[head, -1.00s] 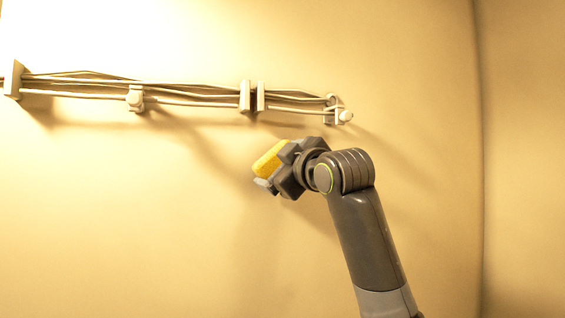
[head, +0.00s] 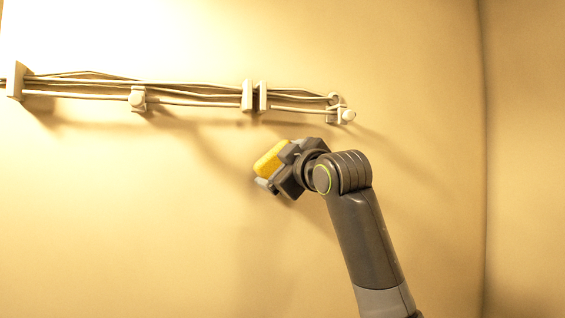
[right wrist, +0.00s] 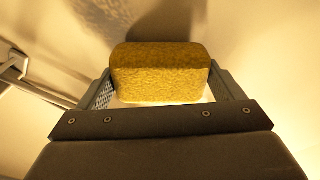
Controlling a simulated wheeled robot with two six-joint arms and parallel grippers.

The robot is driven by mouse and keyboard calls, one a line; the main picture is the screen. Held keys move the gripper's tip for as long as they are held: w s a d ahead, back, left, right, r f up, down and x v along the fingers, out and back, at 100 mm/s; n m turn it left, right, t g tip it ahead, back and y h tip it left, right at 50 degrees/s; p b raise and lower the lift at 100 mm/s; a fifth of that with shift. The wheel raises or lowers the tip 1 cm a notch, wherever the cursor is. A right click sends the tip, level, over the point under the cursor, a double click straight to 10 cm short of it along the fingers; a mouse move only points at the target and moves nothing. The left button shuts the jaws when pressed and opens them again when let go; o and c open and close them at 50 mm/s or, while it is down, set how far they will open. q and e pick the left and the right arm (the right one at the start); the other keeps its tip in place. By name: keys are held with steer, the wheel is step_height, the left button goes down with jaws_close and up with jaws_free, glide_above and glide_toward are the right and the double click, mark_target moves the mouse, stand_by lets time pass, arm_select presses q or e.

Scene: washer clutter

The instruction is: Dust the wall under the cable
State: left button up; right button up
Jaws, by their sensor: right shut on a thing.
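A yellow sponge (head: 271,160) is held in my right gripper (head: 275,170), below the right part of the cable. In the right wrist view the sponge (right wrist: 160,72) sits between the two fingers of my right gripper (right wrist: 163,90). The cable (head: 190,95) is a bundle of pale strands running across the wall (head: 130,220), fixed by several clips. The sponge is close to the wall, but I cannot tell whether it touches it. My left gripper is not in view.
A clip block (head: 248,96) and a rounded end fitting (head: 347,115) stick out from the wall above my right gripper. A wall corner (head: 484,160) runs down at the right. The wall below and left of the sponge is clear.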

steer(key=shift+w+a, duration=0.15)
steer(key=shift+w, duration=0.2)
steer(key=shift+w+d+p, duration=0.2)
steer(key=shift+d+p, duration=0.05)
steer(key=shift+d, duration=0.45)
steer(key=shift+w+d+p, duration=0.2)
steer(key=shift+w+d, duration=0.05)
steer(key=shift+d, duration=0.4)
steer(key=shift+w+d+p, duration=0.2)
steer(key=shift+d+p, duration=0.05)
steer(key=shift+d, duration=0.45)
steer(key=shift+w+d+p, duration=1.65)
steer(key=shift+d+p, duration=0.2)
steer(key=shift+d, duration=1.75)
steer(key=shift+s+a+b, duration=0.4)
steer(key=shift+s+a, duration=0.4)
steer(key=shift+a, duration=1.1)
steer(key=shift+s+a+b, duration=0.35)
steer(key=shift+s+a, duration=0.4)
steer(key=shift+a, duration=1.2)
steer(key=shift+s+a+b, duration=0.4)
steer(key=shift+s+a, duration=0.4)
steer(key=shift+a, duration=1.1)
steer(key=shift+d, duration=0.1)
